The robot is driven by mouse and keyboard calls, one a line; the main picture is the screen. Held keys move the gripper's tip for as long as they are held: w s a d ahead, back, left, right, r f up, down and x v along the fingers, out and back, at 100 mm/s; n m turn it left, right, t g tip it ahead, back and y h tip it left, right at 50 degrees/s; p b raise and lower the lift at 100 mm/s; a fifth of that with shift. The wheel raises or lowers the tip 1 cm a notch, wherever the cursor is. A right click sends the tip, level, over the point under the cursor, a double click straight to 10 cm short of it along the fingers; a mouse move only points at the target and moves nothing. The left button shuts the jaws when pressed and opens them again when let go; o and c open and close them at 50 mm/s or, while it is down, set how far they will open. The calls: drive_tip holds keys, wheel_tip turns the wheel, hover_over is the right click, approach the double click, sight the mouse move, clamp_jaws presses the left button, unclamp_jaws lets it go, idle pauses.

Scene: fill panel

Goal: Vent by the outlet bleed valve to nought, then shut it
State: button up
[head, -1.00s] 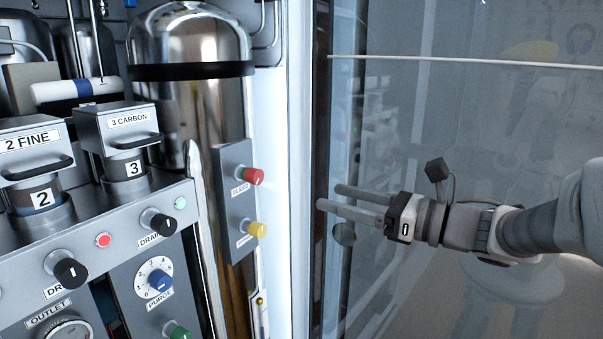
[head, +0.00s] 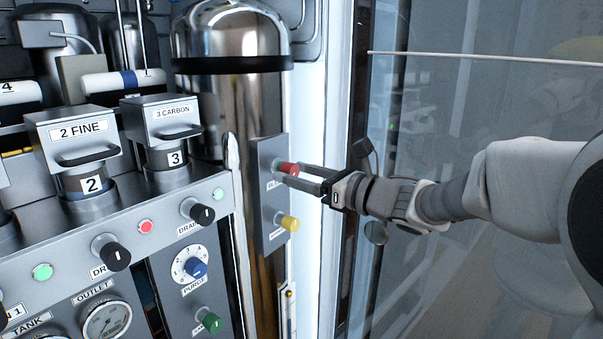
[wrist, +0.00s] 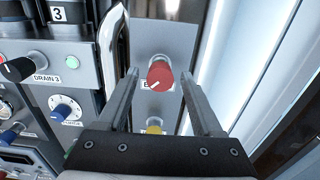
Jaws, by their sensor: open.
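The red bleed valve knob (head: 288,168) sticks out from a grey plate (head: 268,215) on the right of the panel. In the wrist view the red knob (wrist: 160,74) has a white pointer line slanting to the lower left, and its label below is partly covered. My gripper (head: 302,177) is open, its fingers reaching toward the knob from the right. In the wrist view the fingers (wrist: 164,88) stand on either side of the knob's line, with gaps showing; I cannot tell whether they reach around it. The outlet gauge (head: 107,321) is partly cut off and its reading is too small to tell.
A yellow knob (head: 289,223) sits just below the red one. A steel cylinder (head: 228,95) stands behind the plate. Drain knobs (head: 198,211), a blue purge knob (head: 194,268) and a green knob (head: 211,322) lie to the left. A glass door (head: 430,110) stands close on the right.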

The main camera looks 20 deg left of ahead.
clamp_jaws()
idle(0.4)
